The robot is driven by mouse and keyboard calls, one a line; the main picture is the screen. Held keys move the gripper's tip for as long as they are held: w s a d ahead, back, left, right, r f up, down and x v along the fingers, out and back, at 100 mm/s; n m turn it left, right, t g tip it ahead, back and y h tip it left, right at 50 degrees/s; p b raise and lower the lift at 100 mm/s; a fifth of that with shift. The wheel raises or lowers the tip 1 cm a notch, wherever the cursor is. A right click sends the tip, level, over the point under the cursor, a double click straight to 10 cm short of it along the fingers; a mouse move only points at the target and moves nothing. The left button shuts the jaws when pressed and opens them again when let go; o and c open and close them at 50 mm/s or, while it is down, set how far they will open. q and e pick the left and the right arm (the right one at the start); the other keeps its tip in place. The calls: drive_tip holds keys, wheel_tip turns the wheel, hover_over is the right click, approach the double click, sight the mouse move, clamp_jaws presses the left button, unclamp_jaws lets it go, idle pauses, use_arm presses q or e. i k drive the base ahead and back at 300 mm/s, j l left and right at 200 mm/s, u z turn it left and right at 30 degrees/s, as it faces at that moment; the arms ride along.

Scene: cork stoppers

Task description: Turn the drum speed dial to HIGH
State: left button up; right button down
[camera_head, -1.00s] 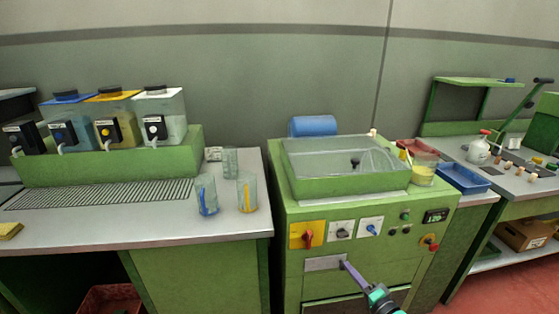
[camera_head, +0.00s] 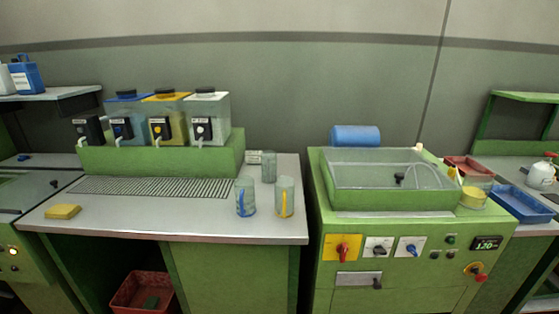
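A green machine (camera_head: 330,205) stands right of centre. Its front carries a red rotary switch on a yellow plate (camera_head: 342,247), a black dial (camera_head: 378,249) and a blue dial (camera_head: 410,248), each on a white plate. The labels are too small to read, so I cannot tell which is the drum speed dial or its setting. A small display (camera_head: 486,243) to their right seems to read 120. Neither of my grippers is in view.
A red knob (camera_head: 477,272) and small buttons sit right of the dials. Left of the machine, across a narrow gap, a counter (camera_head: 150,223) holds dispensers, cups (camera_head: 245,197) and a yellow sponge (camera_head: 62,212). A red crate (camera_head: 140,291) is below. A blue tray (camera_head: 520,204) lies at right.

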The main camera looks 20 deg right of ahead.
sight(411, 249)
drive_tip(key=k+z, duration=0.1)
drive_tip(key=z, duration=1.55)
